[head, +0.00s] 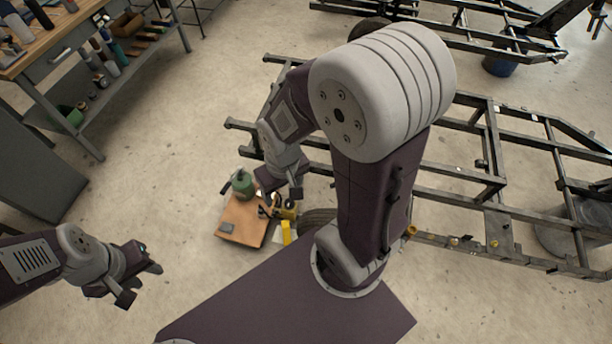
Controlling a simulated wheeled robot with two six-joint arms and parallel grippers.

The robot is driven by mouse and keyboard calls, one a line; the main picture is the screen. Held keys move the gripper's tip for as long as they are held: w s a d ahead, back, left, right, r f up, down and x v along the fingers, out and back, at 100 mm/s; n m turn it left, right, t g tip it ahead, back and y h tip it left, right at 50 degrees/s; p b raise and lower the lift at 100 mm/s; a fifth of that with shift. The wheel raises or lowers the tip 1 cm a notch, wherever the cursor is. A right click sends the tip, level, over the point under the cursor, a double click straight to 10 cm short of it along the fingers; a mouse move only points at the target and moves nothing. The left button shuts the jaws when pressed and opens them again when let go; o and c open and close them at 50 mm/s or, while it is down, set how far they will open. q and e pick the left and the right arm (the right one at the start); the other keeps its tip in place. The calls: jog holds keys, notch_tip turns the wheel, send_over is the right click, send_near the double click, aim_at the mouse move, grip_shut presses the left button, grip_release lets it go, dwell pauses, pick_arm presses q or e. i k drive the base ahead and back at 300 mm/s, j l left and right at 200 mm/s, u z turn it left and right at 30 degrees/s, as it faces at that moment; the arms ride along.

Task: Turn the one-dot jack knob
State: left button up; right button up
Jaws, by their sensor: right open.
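A small yellow jack-like part (287,232) stands on the floor beside a brown board (243,222), just below my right gripper in the head view. A green rounded object (243,184) sits at the board's upper edge. No dots can be made out, and I cannot tell which part is the one-dot knob. My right gripper (281,190) is open and points down over the board's right side, partly hiding what lies beneath. I cannot tell whether it touches anything. My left gripper (139,284) is open and empty over bare floor at the lower left.
A second frame (470,28) is at the back. A workbench (70,40) with bottles and tools stands upper left. The floor between bench and board is clear.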

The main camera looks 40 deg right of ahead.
aim_at(289, 205)
jog(key=k+l+u, duration=0.1)
jog(key=k+l, duration=0.45)
jog(key=l, duration=0.15)
jog(key=k+l+u, duration=0.1)
jog(key=k+l, duration=0.45)
jog(key=l, duration=0.75)
jog(key=k+l+u, duration=0.1)
jog(key=l, duration=0.6)
